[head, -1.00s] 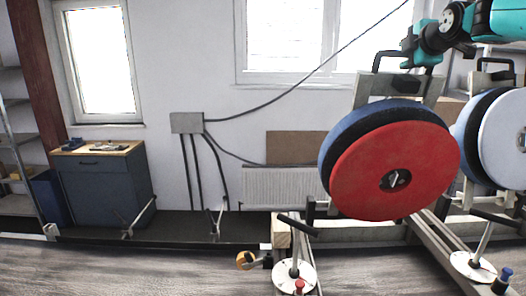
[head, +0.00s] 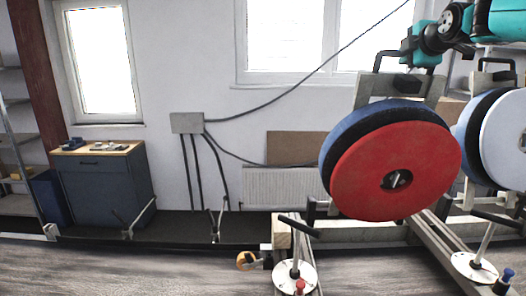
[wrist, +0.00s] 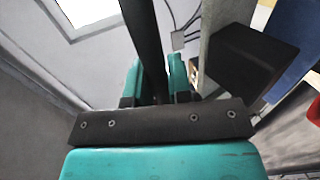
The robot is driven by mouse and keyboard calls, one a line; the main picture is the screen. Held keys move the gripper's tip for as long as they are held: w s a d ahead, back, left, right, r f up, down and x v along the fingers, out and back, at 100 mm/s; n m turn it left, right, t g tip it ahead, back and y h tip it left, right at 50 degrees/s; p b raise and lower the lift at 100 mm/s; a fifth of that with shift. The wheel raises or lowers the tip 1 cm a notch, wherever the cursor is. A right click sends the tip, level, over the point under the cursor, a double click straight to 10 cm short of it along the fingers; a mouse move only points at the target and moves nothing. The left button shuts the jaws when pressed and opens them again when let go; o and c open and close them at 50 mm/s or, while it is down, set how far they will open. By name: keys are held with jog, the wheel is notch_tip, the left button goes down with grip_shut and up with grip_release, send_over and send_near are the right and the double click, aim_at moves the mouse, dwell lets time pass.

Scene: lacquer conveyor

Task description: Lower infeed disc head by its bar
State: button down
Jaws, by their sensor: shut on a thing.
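A disc head with a red face (head: 360,165) and a blue rim stands at the right of the head view. A black bar handle (head: 378,58) rises from the grey plate above it. My teal gripper (head: 410,60) is at the right part of this bar, shut on it. In the wrist view the dark bar (wrist: 146,40) runs between the two teal fingers (wrist: 164,84). The exact contact at the fingertips is partly hidden.
A second disc head with a white face (head: 505,140) stands close on the right, with its own handle (head: 492,62). Below are rails and a lever (head: 298,225) on a round white base.

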jog(key=shift+s+f+b, duration=0.2)
jog(key=shift+b, duration=0.2)
jog(key=s+f+b, duration=0.2)
jog(key=s+b, duration=0.5)
jog(key=shift+f, duration=0.15)
jog(key=shift+b, duration=0.3)
jog(key=s+f+b, duration=0.4)
jog(key=s+b, duration=0.2)
jog(key=b, duration=0.1)
jog(key=shift+s+b, duration=0.3)
jog(key=shift+s, duration=0.1)
